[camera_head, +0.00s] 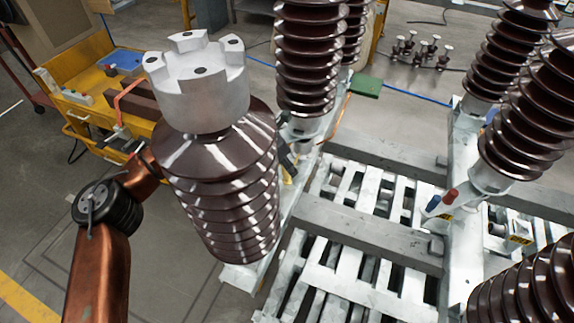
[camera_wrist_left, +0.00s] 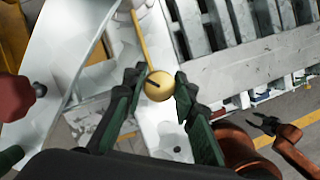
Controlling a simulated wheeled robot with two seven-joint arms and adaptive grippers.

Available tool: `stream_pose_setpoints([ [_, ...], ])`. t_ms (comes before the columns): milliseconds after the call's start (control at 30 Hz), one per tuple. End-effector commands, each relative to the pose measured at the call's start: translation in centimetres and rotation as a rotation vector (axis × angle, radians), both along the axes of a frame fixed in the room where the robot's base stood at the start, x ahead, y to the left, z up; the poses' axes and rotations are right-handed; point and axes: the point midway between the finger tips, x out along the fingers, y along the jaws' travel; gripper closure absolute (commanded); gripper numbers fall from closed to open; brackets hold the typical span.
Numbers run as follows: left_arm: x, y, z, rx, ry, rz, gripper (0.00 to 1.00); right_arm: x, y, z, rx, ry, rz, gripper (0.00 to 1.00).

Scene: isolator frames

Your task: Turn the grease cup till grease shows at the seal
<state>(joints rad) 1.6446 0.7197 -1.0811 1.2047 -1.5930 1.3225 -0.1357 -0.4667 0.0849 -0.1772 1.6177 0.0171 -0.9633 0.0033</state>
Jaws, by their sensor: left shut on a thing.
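The grease cup (camera_wrist_left: 159,87) is a round brass-yellow cap with a short dark mark on its face, in the middle of the left wrist view. My left gripper (camera_wrist_left: 161,77) has its green-padded fingers on either side of it and is shut on it. In the head view, my left arm goes behind the brown ribbed insulator, and only a dark part of the gripper (camera_head: 287,158) shows at its right edge. The cup cannot be made out clearly there. No grease can be made out at the seal. My right gripper (camera_wrist_left: 258,121) shows small in the wrist view, its fingers apart and empty.
The large insulator (camera_head: 215,190) with a grey castellated cap blocks much of the head view. More insulators (camera_head: 308,60) stand behind and right. Grey beams (camera_head: 370,240) and slatted white frames lie between them. A yellow cart (camera_head: 85,110) stands at left.

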Motion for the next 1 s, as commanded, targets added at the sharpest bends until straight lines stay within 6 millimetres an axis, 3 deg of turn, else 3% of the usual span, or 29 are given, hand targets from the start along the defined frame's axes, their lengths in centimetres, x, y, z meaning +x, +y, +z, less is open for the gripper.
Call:
stream_pose_setpoints([
  [267,0.1,0.1,-0.1,-0.001,0.002,-0.259,0.99,0.2,0.1,0.2,0.001,0.000,0.000,0.60],
  [467,0.2,0.0,-0.3,-0.002,0.001,-0.450,0.99,1.1,0.8,2.0,0.009,-0.001,0.000,0.60],
  [667,0.2,0.0,-0.4,-0.001,0.002,-0.641,0.99,2.5,1.7,5.4,0.021,-0.001,0.000,0.60],
  [1000,0.3,0.1,-0.4,0.001,0.000,-0.907,0.99,4.0,3.0,13.2,0.043,-0.002,-0.002,0.60],
])
